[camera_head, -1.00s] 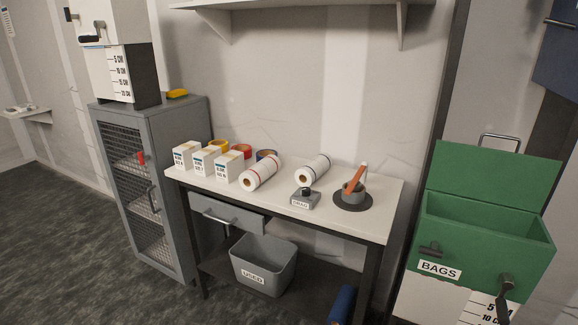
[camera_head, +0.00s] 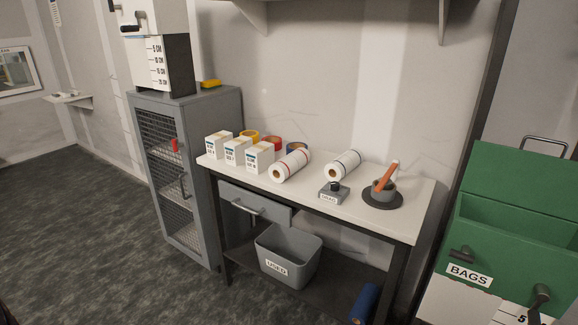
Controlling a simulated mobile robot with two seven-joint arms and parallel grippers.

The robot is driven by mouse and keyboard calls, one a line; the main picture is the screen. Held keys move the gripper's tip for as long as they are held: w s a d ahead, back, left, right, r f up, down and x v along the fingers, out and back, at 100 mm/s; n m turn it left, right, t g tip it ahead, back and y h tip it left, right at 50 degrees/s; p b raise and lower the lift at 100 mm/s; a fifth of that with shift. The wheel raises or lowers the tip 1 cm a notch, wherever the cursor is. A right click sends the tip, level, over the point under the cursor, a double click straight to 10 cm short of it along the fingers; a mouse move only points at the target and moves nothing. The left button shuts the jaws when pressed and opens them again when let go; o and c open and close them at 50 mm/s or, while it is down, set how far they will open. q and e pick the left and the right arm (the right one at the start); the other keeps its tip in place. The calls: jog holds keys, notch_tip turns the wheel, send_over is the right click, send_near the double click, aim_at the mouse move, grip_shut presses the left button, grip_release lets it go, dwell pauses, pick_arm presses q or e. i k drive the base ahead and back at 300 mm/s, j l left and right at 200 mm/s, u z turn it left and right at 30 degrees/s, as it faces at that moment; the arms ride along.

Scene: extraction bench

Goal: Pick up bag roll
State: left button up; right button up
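Two white rolls lie on the white bench top (camera_head: 300,196). The left roll (camera_head: 291,165) has red stripes near its ends and an orange-brown core. The right roll (camera_head: 343,165) has dark blue stripes and lies a little farther back. A dark blue roll (camera_head: 364,304) is partly in view under the bench at the lower right. A green open box (camera_head: 510,250) labelled BAGS stands at the right, cut off by the picture edge. I cannot tell from the labels which roll is the bag roll. Neither of my grippers is in view.
A grey USED bin (camera_head: 288,257) sits below. A mesh cabinet (camera_head: 175,180) stands left. The floor in front-left is clear.

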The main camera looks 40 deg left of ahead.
aim_at(281, 171)
jog(key=i+j, duration=0.1)
jog(key=j, duration=0.3)
jog(key=i+j+u, duration=0.1)
jog(key=j, duration=0.3)
jog(key=i+j, duration=0.1)
jog(key=j, duration=0.3)
jog(key=i+j+u, duration=0.1)
jog(key=j, duration=0.25)
jog(key=i+j, duration=0.15)
jog(key=j, duration=0.25)
jog(key=i+j+u, duration=0.1)
jog(key=j, duration=0.25)
jog(key=i+j, duration=0.2)
jog(key=j, duration=0.2)
jog(key=i+j+u, duration=0.1)
jog(key=j, duration=0.25)
